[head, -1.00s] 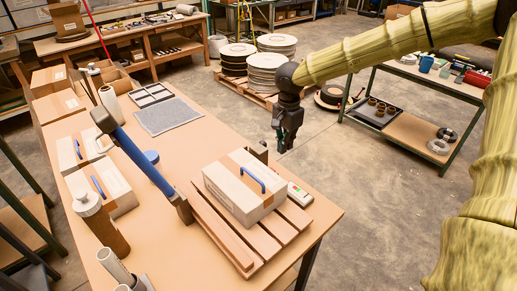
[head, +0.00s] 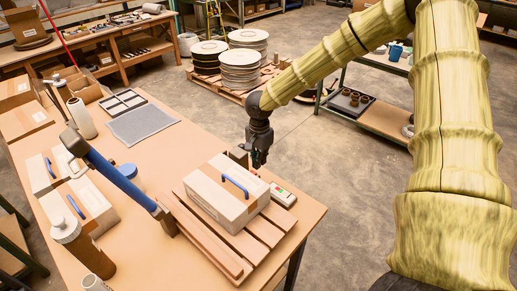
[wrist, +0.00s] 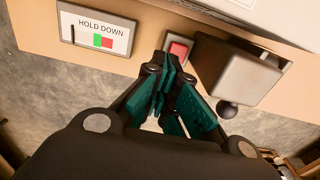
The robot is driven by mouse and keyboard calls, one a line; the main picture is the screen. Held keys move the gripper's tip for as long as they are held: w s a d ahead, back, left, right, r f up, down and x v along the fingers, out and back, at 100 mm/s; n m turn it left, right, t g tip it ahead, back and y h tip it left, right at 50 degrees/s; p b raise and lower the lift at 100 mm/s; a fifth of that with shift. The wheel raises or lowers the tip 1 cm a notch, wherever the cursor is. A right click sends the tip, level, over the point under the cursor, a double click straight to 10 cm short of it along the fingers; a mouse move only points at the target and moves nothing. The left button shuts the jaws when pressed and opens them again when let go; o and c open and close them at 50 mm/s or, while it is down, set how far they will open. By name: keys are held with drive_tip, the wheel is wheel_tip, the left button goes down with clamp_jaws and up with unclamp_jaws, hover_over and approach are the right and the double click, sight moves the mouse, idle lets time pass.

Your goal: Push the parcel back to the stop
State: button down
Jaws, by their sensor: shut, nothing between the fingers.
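The parcel (head: 215,197) is a pale carton with a brown tape band and a blue handle on top. It lies on a slatted wooden rack (head: 262,232) at the table's right end. My gripper (head: 258,164) is shut and empty, pointing down by the table edge, just beyond the parcel and apart from it. In the wrist view its fingertips (wrist: 166,72) are near a small red button. A pale surface at the top right there is probably the parcel (wrist: 285,10). I cannot tell for certain which part is the stop; a wooden rail (head: 205,240) runs along the rack's left side.
A grey block with a black knob (wrist: 238,75) stands right beside my fingers. A "HOLD DOWN" panel (wrist: 95,32) lies left of them. A blue bar (head: 120,180) slants over the table left of the parcel. More cartons (head: 92,205) and bottles (head: 75,240) stand farther left.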

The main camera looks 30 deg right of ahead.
sight(238, 172)
drive_tip(key=shift+s+a+f+p, duration=0.1)
drive_tip(key=shift+a+f+p, duration=0.2)
drive_tip(key=shift+a, duration=0.3)
drive_tip(key=shift+s+a+f+p, duration=0.15)
drive_tip(key=shift+a+p, duration=0.15)
drive_tip(key=shift+a, duration=0.3)
drive_tip(key=shift+s+a, duration=0.3)
drive_tip(key=shift+a, duration=0.45)
drive_tip(key=a, duration=0.2)
drive_tip(key=s+a+p, duration=0.1)
drive_tip(key=a, duration=0.1)
drive_tip(key=s+a+p, duration=0.1)
drive_tip(key=shift+a, duration=0.4)
drive_tip(key=shift+d, duration=0.15)
